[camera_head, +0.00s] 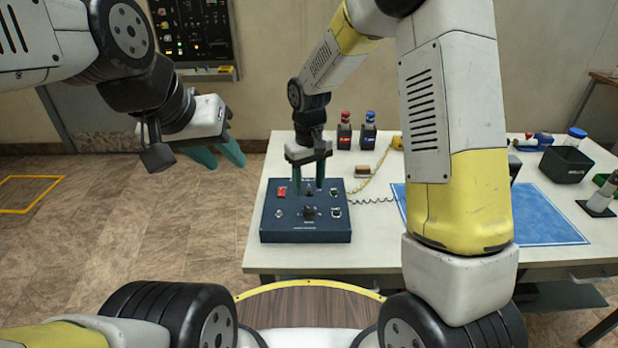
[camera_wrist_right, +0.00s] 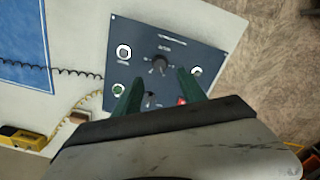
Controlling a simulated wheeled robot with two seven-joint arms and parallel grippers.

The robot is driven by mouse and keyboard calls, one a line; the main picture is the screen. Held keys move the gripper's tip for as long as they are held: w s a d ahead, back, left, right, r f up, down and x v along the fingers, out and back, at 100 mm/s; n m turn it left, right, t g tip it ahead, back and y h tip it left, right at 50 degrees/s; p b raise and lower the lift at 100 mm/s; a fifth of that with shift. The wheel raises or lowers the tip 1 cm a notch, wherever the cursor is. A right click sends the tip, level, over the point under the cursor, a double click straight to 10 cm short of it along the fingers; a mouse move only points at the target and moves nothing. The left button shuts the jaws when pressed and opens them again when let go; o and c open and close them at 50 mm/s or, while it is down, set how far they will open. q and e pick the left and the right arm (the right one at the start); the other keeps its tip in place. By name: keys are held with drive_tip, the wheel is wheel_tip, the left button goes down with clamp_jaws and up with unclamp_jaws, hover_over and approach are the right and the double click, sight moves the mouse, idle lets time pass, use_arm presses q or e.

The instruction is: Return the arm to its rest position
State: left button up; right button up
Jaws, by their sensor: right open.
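My right gripper (camera_head: 309,180) is above the dark blue control box (camera_head: 300,229) on the table, its fingers pointing down at the panel. In the right wrist view its two green fingers (camera_wrist_right: 157,95) are apart with nothing between them. The black knob (camera_wrist_right: 160,64) shows beyond the fingertips, and a small switch lies between the fingers. Whether the fingertips touch the panel cannot be told. My left gripper (camera_head: 222,160) hangs over the floor left of the table, its two teal fingers spread and empty.
The white table (camera_head: 375,255) holds the box, red-topped (camera_head: 345,131) and blue-topped (camera_head: 368,131) bottles, a blue mat (camera_head: 545,217) and a dark bin (camera_head: 566,164). A coiled black cord (camera_head: 372,200) runs from the box toward the mat.

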drive_tip(key=s+d+r+m+t, duration=0.1)
drive_tip(key=s+d+r, duration=0.15)
drive_tip(key=r, duration=0.25)
drive_tip(key=s+d+r+m+t+y, duration=0.1)
drive_tip(key=s+d+r, duration=0.15)
drive_tip(key=r, duration=0.25)
drive_tip(key=s+d+r+m+t, duration=0.1)
drive_tip(key=s+d+r, duration=0.1)
drive_tip(key=d+r, duration=0.25)
drive_tip(key=s+d+r+t, duration=0.1)
drive_tip(key=s+r, duration=0.1)
drive_tip(key=s, duration=0.2)
drive_tip(key=s+d+r+m+t, duration=0.1)
drive_tip(key=s+d+r, duration=0.1)
drive_tip(key=s, duration=0.3)
drive_tip(key=s+d+r+m+t+y, duration=0.1)
drive_tip(key=s+r, duration=0.1)
drive_tip(key=s, duration=0.2)
drive_tip(key=shift+s+d+r, duration=0.15)
drive_tip(key=shift+d+r, duration=0.15)
drive_tip(key=shift+d, duration=0.05)
